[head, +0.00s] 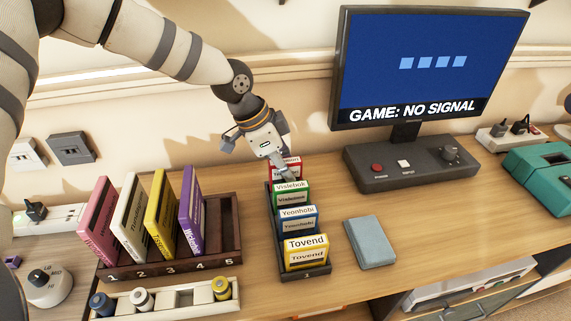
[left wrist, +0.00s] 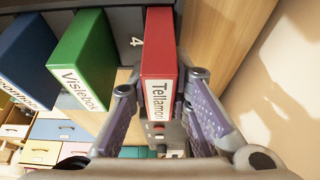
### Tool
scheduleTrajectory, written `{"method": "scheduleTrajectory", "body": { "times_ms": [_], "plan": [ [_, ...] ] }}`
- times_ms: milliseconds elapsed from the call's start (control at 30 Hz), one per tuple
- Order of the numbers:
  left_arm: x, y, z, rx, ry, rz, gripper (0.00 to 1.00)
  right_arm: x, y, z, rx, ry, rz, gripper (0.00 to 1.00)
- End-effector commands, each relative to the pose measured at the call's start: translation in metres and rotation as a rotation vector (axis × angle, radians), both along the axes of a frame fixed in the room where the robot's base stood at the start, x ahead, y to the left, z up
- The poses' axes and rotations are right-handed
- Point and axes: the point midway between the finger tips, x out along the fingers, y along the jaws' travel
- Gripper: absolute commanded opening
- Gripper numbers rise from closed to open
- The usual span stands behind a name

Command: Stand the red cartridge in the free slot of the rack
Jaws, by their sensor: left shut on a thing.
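The red cartridge (head: 285,166) is at the far end of the narrow dark holder (head: 318,271), behind a green, a blue and a yellow one. My left gripper (head: 284,164) reaches down from above and is shut on it. In the left wrist view, the red cartridge (left wrist: 161,70), labelled "Tellamon", stands between the fingers of the left gripper (left wrist: 160,108), near a mark "4". Its lower end is hidden, so I cannot tell whether it is raised. The wider dark rack (head: 190,264) holds a pink, a white, a yellow and a purple cartridge; its slot 5 is empty.
A grey-blue box (head: 370,242) lies right of the narrow holder. A monitor (head: 430,65) on a dark base stands behind, right. Wood desk is bare between the rack and the holder.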

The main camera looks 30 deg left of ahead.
Motion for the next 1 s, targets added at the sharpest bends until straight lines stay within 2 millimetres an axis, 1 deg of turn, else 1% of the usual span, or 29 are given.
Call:
{"method": "scheduleTrajectory", "body": {
  "times_ms": [300,333,367,400,433,667,767,867,1000],
  "plan": [
    [0.0,0.0,-0.008,0.001,0.001,0.0,0.0,-0.002,0.0,-0.001,0.0,0.006,0.0,0.4],
    [0.0,0.0,-0.008,0.0,0.0,0.0,0.22,-0.001,0.0,-0.001,0.0,0.005,0.0,0.4],
    [0.0,0.0,-0.008,0.0,0.0,0.0,0.29,-0.001,0.0,-0.001,0.0,0.005,0.0,0.4],
    [0.0,0.0,-0.008,0.0,0.0,0.0,0.38,-0.001,0.0,-0.001,0.0,0.005,0.0,0.4],
    [0.0,0.0,-0.008,0.0,0.0,0.0,0.41,-0.001,0.0,-0.001,0.0,0.005,0.0,0.4],
    [0.0,0.0,-0.008,0.0,0.0,0.0,0.41,-0.001,0.0,-0.001,0.0,0.005,0.0,0.4],
    [-0.001,0.002,-0.002,0.001,-0.001,0.001,0.41,-0.001,0.0,-0.001,0.0,0.005,0.0,0.4],
    [-0.005,0.008,0.017,-0.001,-0.006,0.001,0.41,-0.001,0.0,-0.001,0.0,0.005,0.0,0.4],
    [-0.013,0.021,0.054,0.0,-0.008,0.001,0.41,-0.001,0.0,-0.001,0.0,0.005,0.0,0.4]
  ]
}}
